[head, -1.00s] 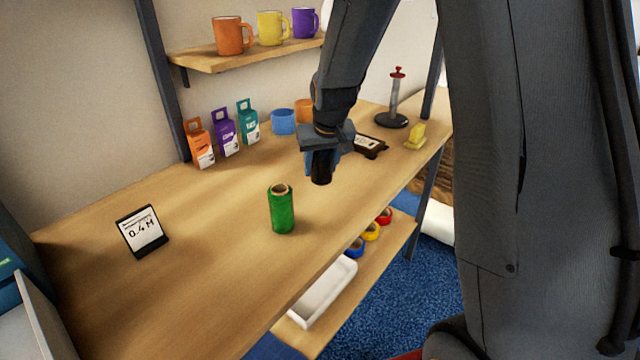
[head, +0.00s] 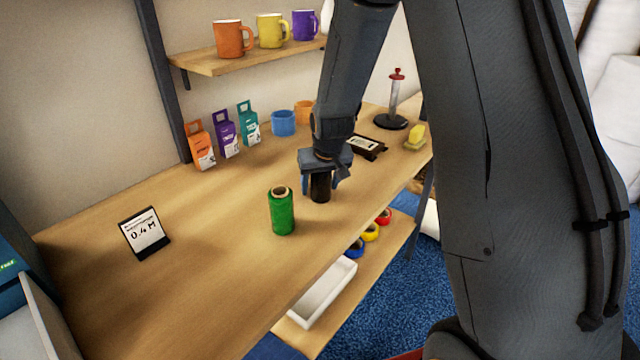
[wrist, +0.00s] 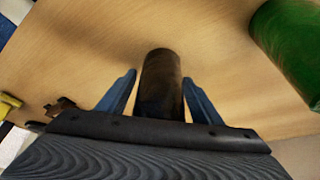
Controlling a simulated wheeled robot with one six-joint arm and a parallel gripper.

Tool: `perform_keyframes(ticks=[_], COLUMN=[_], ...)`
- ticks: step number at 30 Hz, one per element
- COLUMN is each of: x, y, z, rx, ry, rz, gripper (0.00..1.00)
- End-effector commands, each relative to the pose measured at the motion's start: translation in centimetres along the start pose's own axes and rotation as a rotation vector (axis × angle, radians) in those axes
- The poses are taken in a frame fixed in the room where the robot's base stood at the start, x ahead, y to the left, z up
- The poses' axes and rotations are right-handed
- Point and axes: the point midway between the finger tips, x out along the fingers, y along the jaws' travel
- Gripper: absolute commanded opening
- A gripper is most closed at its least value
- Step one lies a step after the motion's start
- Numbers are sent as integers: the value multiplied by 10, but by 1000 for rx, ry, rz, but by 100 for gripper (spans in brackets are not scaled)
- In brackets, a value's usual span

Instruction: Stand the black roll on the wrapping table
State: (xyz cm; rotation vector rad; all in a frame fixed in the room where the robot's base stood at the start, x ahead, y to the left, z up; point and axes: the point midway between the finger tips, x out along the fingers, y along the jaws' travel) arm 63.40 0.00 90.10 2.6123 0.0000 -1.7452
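The black roll (head: 320,188) is upright and appears to stand on the wrapping table (head: 210,225), to the right of and a little behind the green roll. My gripper (head: 321,184) is above and around it, with one blue finger on each side. In the wrist view, the black roll (wrist: 160,85) is between the fingers, and narrow strips of table show between it and each finger. The gripper (wrist: 160,80) looks open. My palm hides the roll's top end in the head view.
The green roll (head: 282,212) stands close by on the left. A sign reading 0.4 M (head: 145,233) is at the left. Boxes (head: 227,135) and a blue cup (head: 284,123) line the back. A white tray (head: 322,292) is on the lower shelf. The left-middle tabletop is clear.

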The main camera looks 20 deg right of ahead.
Motion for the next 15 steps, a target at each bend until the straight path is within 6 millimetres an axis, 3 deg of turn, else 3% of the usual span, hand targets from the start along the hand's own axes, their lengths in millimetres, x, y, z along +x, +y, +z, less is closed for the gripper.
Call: perform_keyframes(ticks=[9, 15], x=[-1, -14], y=[0, 0], z=[0, -3], rx=[0, 0], ry=[0, 4], rz=[0, 0], gripper=[63, 63])
